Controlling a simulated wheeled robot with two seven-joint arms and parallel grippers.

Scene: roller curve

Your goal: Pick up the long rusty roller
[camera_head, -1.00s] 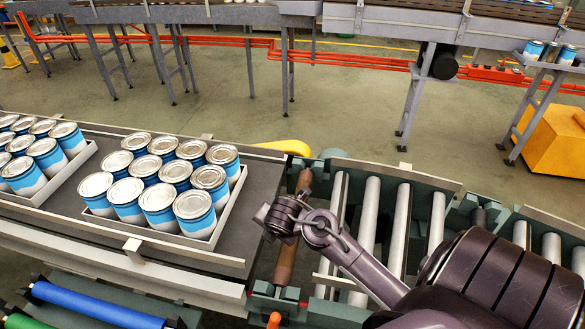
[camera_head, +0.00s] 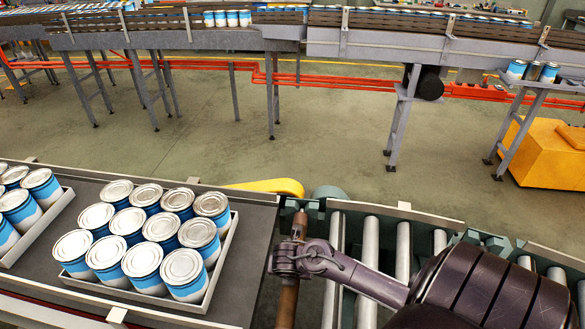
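The long rusty roller (camera_head: 287,305) is a brown bar at the gap between the belt end and the grey rollers. Its far end shows beyond my gripper, its middle is hidden by the gripper, and its near part runs out of the bottom of the picture. My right gripper (camera_head: 286,260) is over the middle of the roller, with its arm coming in from the lower right. The fingers are dark and small here, and I cannot tell whether they are closed around the roller. My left gripper is not in view.
A tray (camera_head: 222,262) of blue and white cans stands on the dark belt (camera_head: 258,225) left of the roller, with another tray further left. Grey rollers (camera_head: 370,240) lie to the right. A yellow curved part (camera_head: 275,186) is behind. Raised conveyors cross the back.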

